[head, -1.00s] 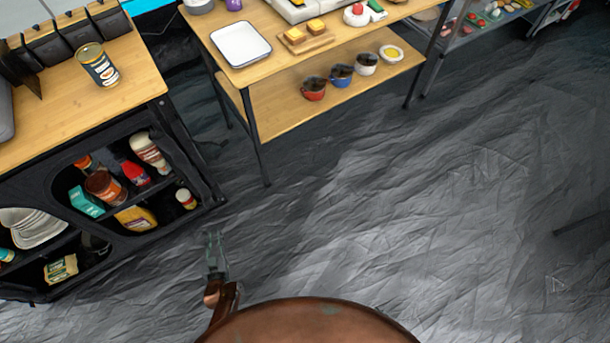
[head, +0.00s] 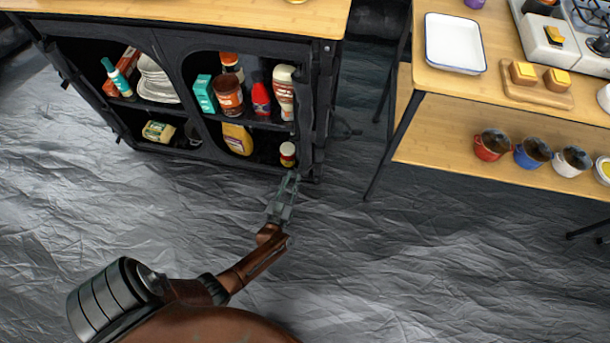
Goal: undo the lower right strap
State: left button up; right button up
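A black fabric cabinet (head: 187,83) with a wooden top and two open compartments stands at the upper left in the head view. Dark bands run along its right-hand edge, but I cannot clearly make out the lower right strap against the black fabric. My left gripper (head: 289,178) is in front of the cabinet's lower right corner, just below the small red-capped jar in the picture. I see nothing held in it. Its fingers are small and seen from above, so their gap is unclear. I cannot tell whether it touches the cabinet. My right gripper is out of view.
The cabinet shelves hold bottles, boxes, a brown canister (head: 228,96) and stacked plates (head: 157,82). A wooden two-level table (head: 440,125) with a white tray (head: 455,44) and several mugs stands at right. The grey crinkled floor (head: 420,270) in front is clear.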

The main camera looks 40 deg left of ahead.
pick_arm(q)
jog(key=shift+x, duration=0.9)
jog(key=shift+c, duration=0.2)
grip_shut()
